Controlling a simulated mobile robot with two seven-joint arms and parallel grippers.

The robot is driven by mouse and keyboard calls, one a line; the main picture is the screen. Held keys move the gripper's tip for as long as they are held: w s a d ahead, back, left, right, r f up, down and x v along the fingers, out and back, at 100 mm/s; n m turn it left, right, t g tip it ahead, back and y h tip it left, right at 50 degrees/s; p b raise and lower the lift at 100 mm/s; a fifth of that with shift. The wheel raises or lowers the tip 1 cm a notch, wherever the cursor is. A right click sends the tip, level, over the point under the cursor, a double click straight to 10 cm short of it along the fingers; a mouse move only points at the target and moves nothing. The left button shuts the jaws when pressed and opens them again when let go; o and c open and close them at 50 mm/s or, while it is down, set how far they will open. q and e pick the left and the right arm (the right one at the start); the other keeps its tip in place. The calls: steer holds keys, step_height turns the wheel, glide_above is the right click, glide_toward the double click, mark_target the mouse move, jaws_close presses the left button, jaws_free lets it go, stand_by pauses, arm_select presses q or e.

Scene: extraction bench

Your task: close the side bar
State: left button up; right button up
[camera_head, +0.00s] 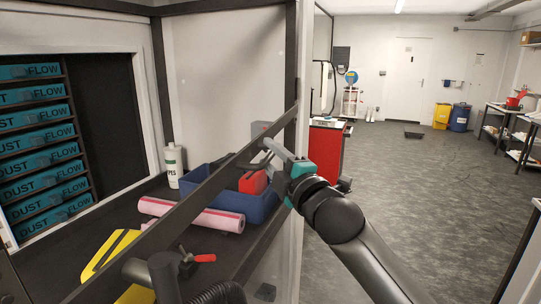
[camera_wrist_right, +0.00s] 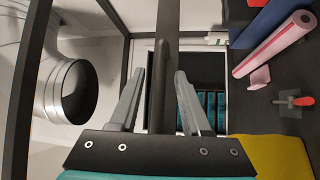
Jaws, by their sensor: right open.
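The side bar (camera_head: 215,185) is a long dark bar running diagonally across the front of the bench, from the upright post at upper right down to the lower left. My right gripper (camera_head: 272,150) is at the bar's upper right end, its grey fingers reaching toward it. In the right wrist view, the bar (camera_wrist_right: 166,60) runs vertically between the two open fingers of the right gripper (camera_wrist_right: 160,80), with a visible gap on each side. I cannot tell how deep the bar sits between them. My left gripper is not in view.
A red cabinet (camera_head: 327,150) stands beyond.

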steer(key=shift+c, duration=0.2)
jaws_close()
stand_by(1.3)
